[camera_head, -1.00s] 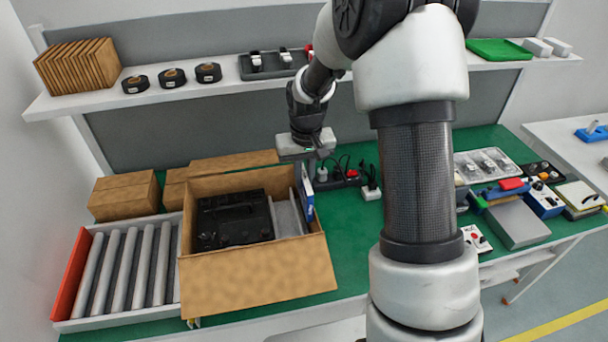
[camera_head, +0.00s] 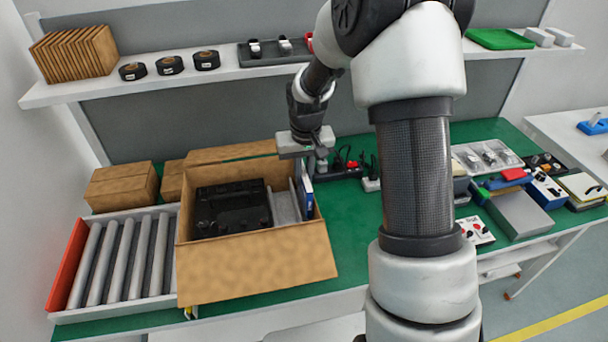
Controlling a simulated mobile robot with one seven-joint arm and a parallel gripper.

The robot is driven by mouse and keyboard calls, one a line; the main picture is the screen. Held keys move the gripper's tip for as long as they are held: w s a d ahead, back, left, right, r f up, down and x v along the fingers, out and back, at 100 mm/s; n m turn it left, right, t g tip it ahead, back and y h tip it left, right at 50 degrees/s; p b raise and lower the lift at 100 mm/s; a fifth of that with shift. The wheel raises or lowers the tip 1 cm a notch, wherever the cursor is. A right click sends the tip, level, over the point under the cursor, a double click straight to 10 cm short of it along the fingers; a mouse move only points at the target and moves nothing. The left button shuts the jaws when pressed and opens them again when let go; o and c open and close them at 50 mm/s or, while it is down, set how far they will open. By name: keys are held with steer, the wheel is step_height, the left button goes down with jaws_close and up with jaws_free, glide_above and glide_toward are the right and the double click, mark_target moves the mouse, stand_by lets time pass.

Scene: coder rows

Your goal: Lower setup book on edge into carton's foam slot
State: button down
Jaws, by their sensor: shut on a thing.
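The open carton (camera_head: 258,265) stands on the green bench. A black device (camera_head: 232,206) fills its left part and grey foam (camera_head: 284,207) lies to the right of it. The setup book (camera_head: 306,192), thin and blue-white, is on edge at the carton's right wall. My gripper (camera_head: 305,158) is above the carton's back right corner, shut on the upper part of the book. The fingertips are small and partly hidden. The foam slot itself and the book's lower edge are hard to make out.
A roller conveyor (camera_head: 122,262) lies left of the carton, with closed cardboard boxes (camera_head: 122,186) behind. A power strip with plugs (camera_head: 345,170) is right of my gripper. A shelf (camera_head: 220,75) runs above. Several items crowd the bench's right end.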

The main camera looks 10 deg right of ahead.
steer(key=shift+s+f, duration=0.25)
steer(key=shift+f, duration=0.25)
steer(key=shift+s+f, duration=0.2)
steer(key=shift+f, duration=0.25)
steer(key=c, duration=1.7)
jaws_free()
steer(key=shift+d, duration=0.2)
steer(key=shift+s+a+r+p, duration=0.15)
steer(key=shift+s+r, duration=0.15)
steer(key=shift+r, duration=2.9)
steer(key=shift+s+a+r+p, duration=0.15)
steer(key=shift+s+r, duration=0.1)
steer(key=shift+r, duration=2.9)
steer(key=shift+s+a+r+p, duration=0.15)
steer(key=shift+s+r, duration=0.15)
steer(key=shift+r, duration=2.9)
